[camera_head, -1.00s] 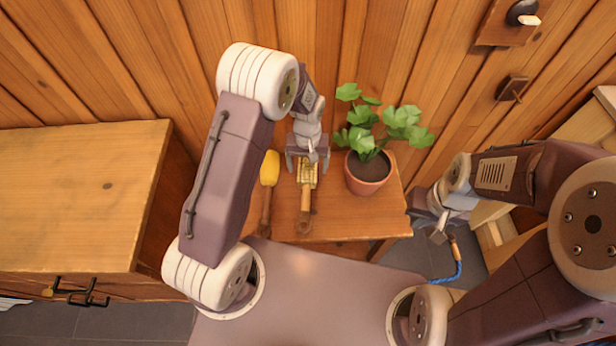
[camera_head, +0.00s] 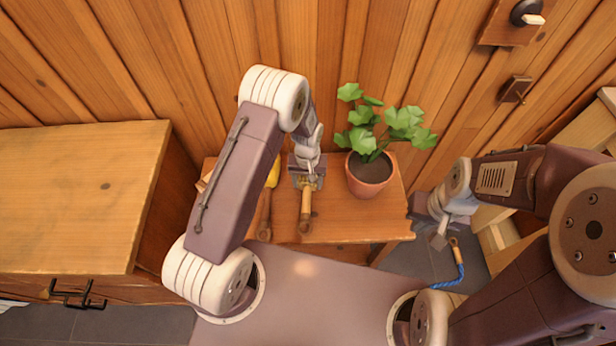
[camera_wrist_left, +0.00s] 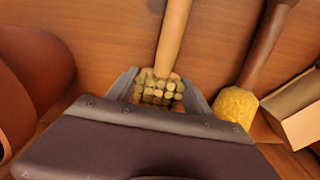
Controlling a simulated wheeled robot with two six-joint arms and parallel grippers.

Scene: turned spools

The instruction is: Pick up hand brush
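The hand brush, with a light wooden handle (camera_head: 305,212) and a head of pale round tufts, lies on the small wooden table. In the left wrist view its tufted head (camera_wrist_left: 158,88) faces up, with the handle running away to the top. My left gripper (camera_head: 307,182) is low over the head. In the wrist view the left gripper (camera_wrist_left: 160,92) has its fingers apart, one on each side of the head; whether they touch it I cannot tell. My right gripper (camera_head: 438,238) is off to the right of the table, its fingers too small to judge.
A yellow-headed tool with a dark handle (camera_head: 265,215) lies just left of the brush; its yellow head (camera_wrist_left: 236,105) shows in the wrist view. A potted plant (camera_head: 369,175) stands close on the right. A blue rope (camera_head: 459,272) is below my right gripper. A wooden cabinet (camera_head: 80,195) stands left.

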